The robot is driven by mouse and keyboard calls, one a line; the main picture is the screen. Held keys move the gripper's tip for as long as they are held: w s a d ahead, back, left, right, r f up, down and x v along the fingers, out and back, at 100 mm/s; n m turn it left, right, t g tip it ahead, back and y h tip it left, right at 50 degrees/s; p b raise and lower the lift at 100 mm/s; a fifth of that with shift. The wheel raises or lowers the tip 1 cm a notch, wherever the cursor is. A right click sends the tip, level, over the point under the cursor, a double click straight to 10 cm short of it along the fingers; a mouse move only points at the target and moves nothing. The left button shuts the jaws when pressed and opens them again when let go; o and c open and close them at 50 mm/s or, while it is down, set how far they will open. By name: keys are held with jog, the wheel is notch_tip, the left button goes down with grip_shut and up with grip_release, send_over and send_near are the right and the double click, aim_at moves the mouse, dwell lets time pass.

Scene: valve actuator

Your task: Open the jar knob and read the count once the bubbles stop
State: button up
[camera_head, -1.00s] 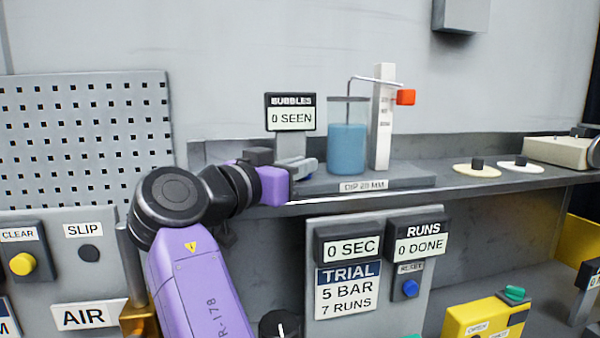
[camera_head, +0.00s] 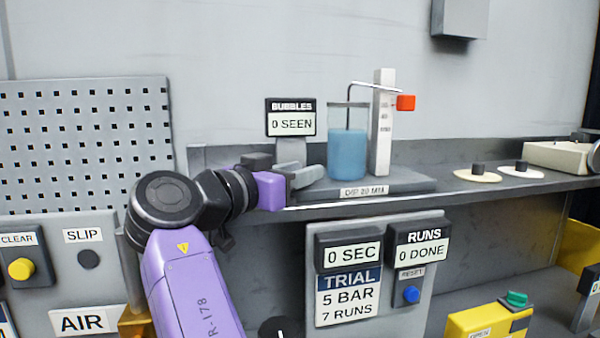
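A clear jar (camera_head: 347,155) with blue liquid stands on the grey shelf, a thin bent tube running down into it. No bubbles can be made out. The BUBBLES counter (camera_head: 290,124) to its left reads 0 SEEN. A green knob (camera_head: 516,298) sits on a yellow box at the lower right; the label is cut off, and I cannot tell if it is the jar knob. My gripper (camera_head: 306,178) is at the shelf's front edge, left of the jar and below the counter, apart from the green knob. Its finger gap is not clear, and nothing is seen held.
A white post (camera_head: 382,122) with a red block stands beside the jar. Below the shelf, a panel reads 0 SEC and 0 DONE, with a blue reset button (camera_head: 411,294) and a TRIAL card (camera_head: 348,295) of 5 BAR, 7 RUNS. Two discs (camera_head: 521,169) lie on the shelf's right.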

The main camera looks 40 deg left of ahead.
jog(key=shift+s, duration=0.15)
jog(key=shift+s+a+b, duration=0.15)
jog(key=shift+s+b, duration=0.8)
jog(key=shift+s, duration=2.8)
